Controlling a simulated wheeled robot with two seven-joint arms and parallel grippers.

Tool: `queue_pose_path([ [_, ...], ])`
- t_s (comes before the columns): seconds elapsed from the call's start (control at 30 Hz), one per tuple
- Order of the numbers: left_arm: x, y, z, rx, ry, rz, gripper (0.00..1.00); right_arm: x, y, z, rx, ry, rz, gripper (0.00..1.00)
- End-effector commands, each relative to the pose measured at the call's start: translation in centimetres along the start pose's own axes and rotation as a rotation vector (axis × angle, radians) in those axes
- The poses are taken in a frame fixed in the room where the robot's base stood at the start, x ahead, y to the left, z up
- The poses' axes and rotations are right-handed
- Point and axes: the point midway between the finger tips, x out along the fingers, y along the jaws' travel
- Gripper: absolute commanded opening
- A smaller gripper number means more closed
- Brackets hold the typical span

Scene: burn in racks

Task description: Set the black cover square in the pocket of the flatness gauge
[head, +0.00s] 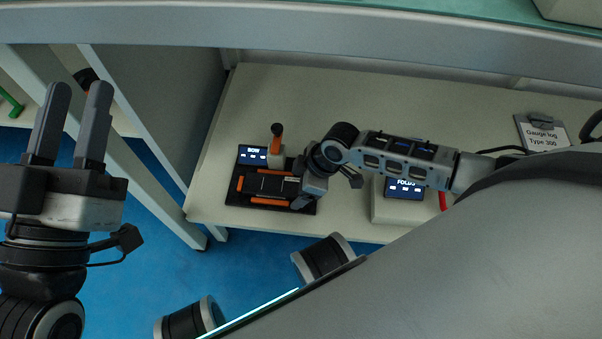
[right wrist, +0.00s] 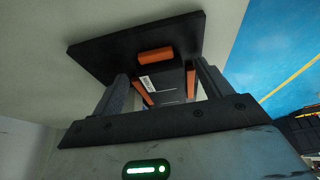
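The flatness gauge (head: 232,197) is a dark plate with orange pads, a small lit display and an upright orange-and-black lever, on the bench. The black cover (head: 268,185) lies between the orange pads and looks about square with them. In the right wrist view the cover (right wrist: 170,82) shows a white label, between the pads of the gauge plate (right wrist: 100,55). My right gripper (right wrist: 163,80) has its fingers apart on either side of the cover, with visible gaps. In the head view it (head: 308,192) is at the gauge's right end. My left gripper (head: 74,105) is open and empty, left of the bench.
A clipboard (head: 541,134) labelled "Gauge log Type 390" lies at the right. A shelf edge (head: 300,35) runs above the bench. The bench behind the gauge is clear.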

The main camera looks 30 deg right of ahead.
Motion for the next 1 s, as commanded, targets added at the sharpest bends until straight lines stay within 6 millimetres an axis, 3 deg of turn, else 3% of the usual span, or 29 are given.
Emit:
queue_pose_path([
  [0.17,-0.1,0.0,0.4,-0.017,-0.017,-0.006,0.36,0.0,0.0,0.1,0.0,-0.002,-0.001,0.78],
  [0.37,-1.3,-0.1,3.4,-0.146,-0.139,-0.044,0.36,0.0,0.0,0.1,0.0,-0.002,-0.001,0.78],
  [0.4,-1.6,0.2,3.5,-0.202,-0.192,-0.059,0.36,-1.5,0.1,-0.1,-0.001,-0.002,0.002,0.78],
  [0.6,-3.7,1.4,6.3,-0.41,-0.4,-0.111,0.36,-5.3,0.0,-0.1,0.0,-0.002,0.0,0.78],
  [0.7,-4.0,1.4,6.8,-0.398,-0.437,-0.12,0.36,-6.6,0.0,-0.1,-0.001,-0.002,0.001,0.78],
  [1.0,-4.3,1.2,7.3,-0.361,-0.459,-0.128,0.36,-7.5,0.0,0.0,0.001,0.0,0.0,0.78],
])
